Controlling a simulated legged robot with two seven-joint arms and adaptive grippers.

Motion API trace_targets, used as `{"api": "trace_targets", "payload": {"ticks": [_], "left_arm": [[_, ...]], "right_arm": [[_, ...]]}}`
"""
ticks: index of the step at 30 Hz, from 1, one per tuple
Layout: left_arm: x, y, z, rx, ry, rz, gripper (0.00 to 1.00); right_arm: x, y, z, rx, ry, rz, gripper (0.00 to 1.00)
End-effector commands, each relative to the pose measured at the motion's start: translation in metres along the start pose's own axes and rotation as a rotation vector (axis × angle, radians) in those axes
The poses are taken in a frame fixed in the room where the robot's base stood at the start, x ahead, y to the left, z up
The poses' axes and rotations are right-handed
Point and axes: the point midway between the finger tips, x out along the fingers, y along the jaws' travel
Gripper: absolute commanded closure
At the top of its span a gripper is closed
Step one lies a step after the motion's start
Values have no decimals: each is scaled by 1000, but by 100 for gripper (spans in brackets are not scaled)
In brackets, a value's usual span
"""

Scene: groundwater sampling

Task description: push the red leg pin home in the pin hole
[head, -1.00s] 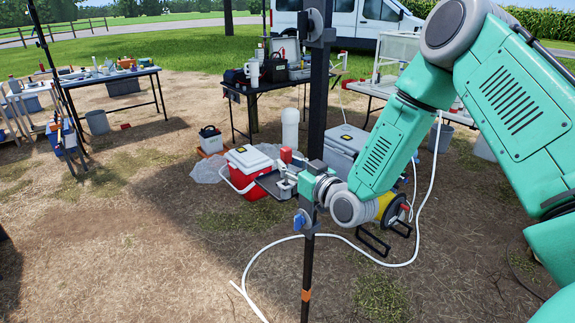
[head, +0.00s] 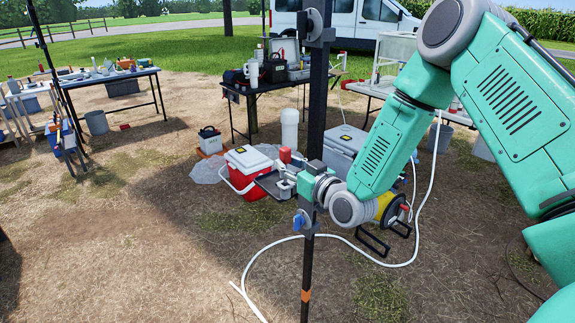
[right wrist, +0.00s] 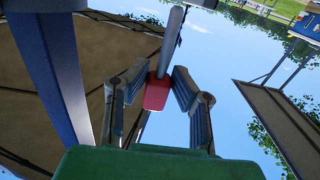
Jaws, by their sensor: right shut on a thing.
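The red leg pin (right wrist: 157,92) is between the fingers of my right gripper (right wrist: 158,90) in the right wrist view, its red block gripped from both sides. A grey rod (right wrist: 172,42) runs up from the block. In the head view my right gripper (head: 284,180) is beside the dark upright leg (head: 318,95), and the pin's red part (head: 285,155) stands up at its fingers. The leg also shows at left in the right wrist view (right wrist: 50,60). I cannot make out the pin hole or whether the pin is in it. My left gripper is out of view.
A blue knob (head: 299,221) sits on the leg below my right gripper. A red and white cooler (head: 243,184) stands on the ground behind. A white hose (head: 345,238) curves across the ground. Tables with equipment stand farther back; the ground at left is mostly clear.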

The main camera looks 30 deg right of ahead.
Motion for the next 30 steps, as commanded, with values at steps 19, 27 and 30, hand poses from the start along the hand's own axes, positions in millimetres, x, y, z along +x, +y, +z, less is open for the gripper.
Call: {"api": "trace_targets", "payload": {"ticks": [19,27,30], "left_arm": [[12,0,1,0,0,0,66],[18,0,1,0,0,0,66],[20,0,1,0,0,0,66]], "right_arm": [[0,0,15,0,0,0,100],[0,0,22,0,0,0,100],[0,0,24,0,0,0,100]]}}
